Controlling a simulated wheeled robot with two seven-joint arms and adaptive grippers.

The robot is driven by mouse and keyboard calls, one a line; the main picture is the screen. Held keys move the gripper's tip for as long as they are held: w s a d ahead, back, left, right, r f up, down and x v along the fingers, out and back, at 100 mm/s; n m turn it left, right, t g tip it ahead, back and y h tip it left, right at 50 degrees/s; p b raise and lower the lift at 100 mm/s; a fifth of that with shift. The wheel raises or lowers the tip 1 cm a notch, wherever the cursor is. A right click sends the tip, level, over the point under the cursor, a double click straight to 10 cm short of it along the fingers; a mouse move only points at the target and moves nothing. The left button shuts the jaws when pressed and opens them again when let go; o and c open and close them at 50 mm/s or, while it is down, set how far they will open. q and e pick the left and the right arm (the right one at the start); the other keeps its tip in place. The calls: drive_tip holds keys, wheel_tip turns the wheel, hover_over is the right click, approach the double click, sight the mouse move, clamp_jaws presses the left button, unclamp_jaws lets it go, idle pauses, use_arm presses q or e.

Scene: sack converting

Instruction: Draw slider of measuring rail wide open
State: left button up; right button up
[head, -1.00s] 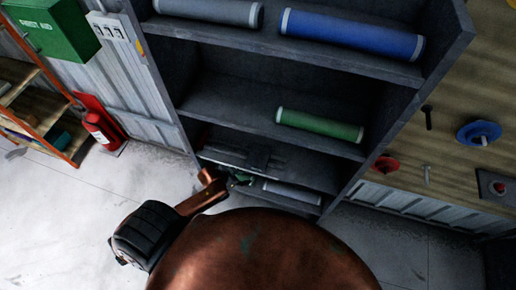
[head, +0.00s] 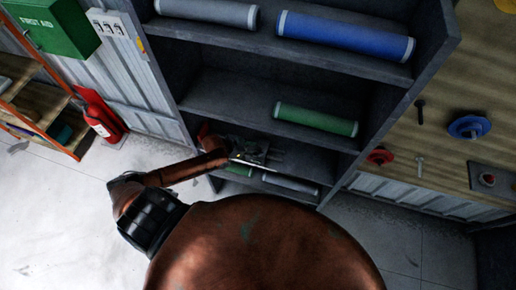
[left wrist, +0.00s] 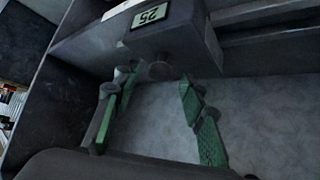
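The measuring rail (head: 276,157) lies on a lower shelf of the dark rack; it runs off to the right in the left wrist view (left wrist: 265,15). Its slider (left wrist: 177,38) is a dark block with a small display reading 25, upside down, and a round knob (left wrist: 160,71) on its near face. My left gripper (head: 240,156) is at the rail in the head view. In the left wrist view its green-padded fingers (left wrist: 158,84) are spread apart, with the knob between and just beyond the tips. I cannot tell whether they touch it. My right gripper is out of view.
The rack's shelves hold a blue roll (head: 345,36), a green roll (head: 316,119) and a grey roll (head: 207,12). Another grey roll (head: 290,184) lies below the rail. A fire extinguisher (head: 101,118) stands to the left. The floor before the rack is clear.

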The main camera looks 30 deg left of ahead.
sight(258, 149)
use_arm(q)
drive_tip(key=shift+x, duration=1.4)
drive_tip(key=shift+c, duration=0.2)
clamp_jaws()
